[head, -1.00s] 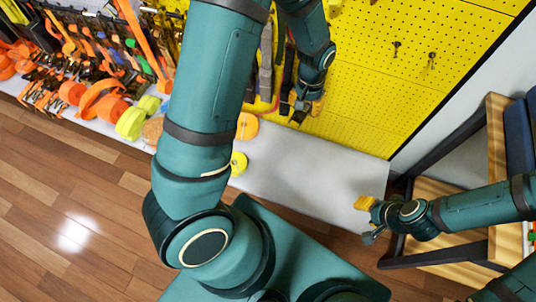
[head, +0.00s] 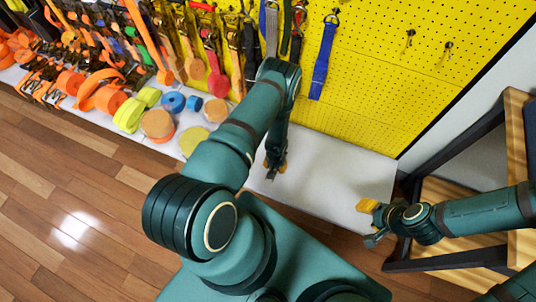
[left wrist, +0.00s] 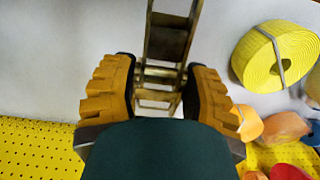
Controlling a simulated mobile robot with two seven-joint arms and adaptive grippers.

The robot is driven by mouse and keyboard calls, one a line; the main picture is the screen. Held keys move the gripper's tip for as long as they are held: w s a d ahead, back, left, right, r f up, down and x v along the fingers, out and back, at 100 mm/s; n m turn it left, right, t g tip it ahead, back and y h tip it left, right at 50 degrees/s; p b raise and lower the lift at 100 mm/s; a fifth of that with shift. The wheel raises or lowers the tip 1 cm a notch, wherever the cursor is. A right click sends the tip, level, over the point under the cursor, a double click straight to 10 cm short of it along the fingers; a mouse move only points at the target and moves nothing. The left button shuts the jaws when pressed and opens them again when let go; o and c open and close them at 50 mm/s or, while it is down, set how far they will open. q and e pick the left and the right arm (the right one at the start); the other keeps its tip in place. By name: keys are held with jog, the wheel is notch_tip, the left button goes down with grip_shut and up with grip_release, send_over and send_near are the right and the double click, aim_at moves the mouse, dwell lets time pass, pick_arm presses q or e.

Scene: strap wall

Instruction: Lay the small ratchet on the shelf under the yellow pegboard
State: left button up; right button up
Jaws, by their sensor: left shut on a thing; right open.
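The small ratchet (left wrist: 168,40) is a brassy metal frame in the left wrist view, extending away from between the orange pads of my left gripper (left wrist: 160,88). The gripper is shut on it. In the head view my left gripper (head: 275,165) is over the white shelf (head: 325,178), below the yellow pegboard (head: 375,80). The ratchet is hard to make out there, and I cannot tell whether it touches the shelf. My right gripper (head: 372,220) is open and empty at the shelf's right front corner.
Strap rolls, including a yellow-green one (head: 130,115) and a blue one (head: 173,102), crowd the shelf's left part. A yellow roll (left wrist: 275,55) is near my left gripper. A blue strap (head: 323,60) hangs on the pegboard. A wooden-topped frame (head: 510,130) stands right. The shelf's right part is clear.

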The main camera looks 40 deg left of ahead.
pick_arm(q)
notch_tip(320, 180, down, 10)
jog(key=b, duration=0.3)
jog(key=shift+s+f, duration=0.1)
jog(key=shift+f, duration=0.1)
jog(key=shift+f, duration=0.1)
jog(key=o, duration=1.3)
jog(key=shift+c, duration=0.2)
notch_tip(320, 180, up, 12)
jog(key=p, duration=0.3)
jog(key=shift+p, duration=0.3)
jog(key=s+d+r+h, duration=0.1)
jog(key=s+d+r, duration=0.1)
jog(key=d+r, duration=0.3)
jog(key=s+d+r+t+h, duration=0.1)
jog(key=d+r, duration=0.5)
jog(key=r, duration=0.8)
jog(key=s+d+r+m+h, duration=0.1)
jog(key=s+d+r, duration=0.3)
jog(key=r, duration=0.6)
jog(key=shift+d+t+h, duration=0.3)
jog(key=shift+d+h, duration=0.1)
jog(key=shift+d, duration=0.5)
jog(key=shift+s, duration=0.1)
